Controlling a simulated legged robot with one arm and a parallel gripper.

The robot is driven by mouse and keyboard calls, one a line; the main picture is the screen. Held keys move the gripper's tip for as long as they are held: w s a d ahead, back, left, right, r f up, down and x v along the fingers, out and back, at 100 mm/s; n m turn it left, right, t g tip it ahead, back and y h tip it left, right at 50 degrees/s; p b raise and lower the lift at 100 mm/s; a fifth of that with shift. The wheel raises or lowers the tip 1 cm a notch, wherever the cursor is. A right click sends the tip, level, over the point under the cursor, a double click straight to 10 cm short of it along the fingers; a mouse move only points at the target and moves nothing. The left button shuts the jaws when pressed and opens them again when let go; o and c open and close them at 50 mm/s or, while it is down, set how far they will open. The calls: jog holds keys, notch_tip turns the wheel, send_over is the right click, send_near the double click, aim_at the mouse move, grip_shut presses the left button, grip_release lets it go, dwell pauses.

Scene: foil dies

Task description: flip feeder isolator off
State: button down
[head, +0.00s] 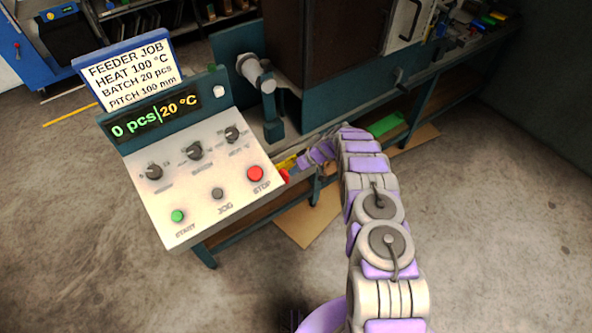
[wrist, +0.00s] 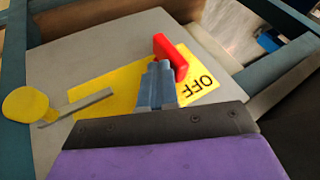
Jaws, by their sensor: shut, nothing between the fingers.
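The feeder isolator has a red handle (wrist: 171,58) on a yellow plate (wrist: 115,85) marked OFF, fixed to a grey box (wrist: 95,58) in the wrist view. The handle stands slanted above the word OFF, which reads upside down. My gripper (wrist: 158,72) is shut and empty, its fingertips right beside the handle's lower left side. I cannot tell whether they touch it. In the head view, a bit of red (head: 284,177) and yellow (head: 287,163) shows beside the panel, next to my gripper (head: 303,163); my arm and the panel hide most of it.
A sloped control panel (head: 205,190) with knobs and buttons, including a red STOP button (head: 255,173), stands close left of my arm. A teal bench frame (head: 345,172) runs behind. The floor at right is clear.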

jog(key=shift+a+r, duration=0.1)
dwell(0.3)
jog(key=shift+r+t+h+p, duration=0.1)
jog(key=shift+t+h+p, duration=0.2)
jog(key=shift+h+p, duration=0.2)
jog(key=shift+s+a+n+h+p, duration=0.1)
jog(key=shift+a+n+h+p, duration=0.2)
jog(key=shift+h+p, duration=0.15)
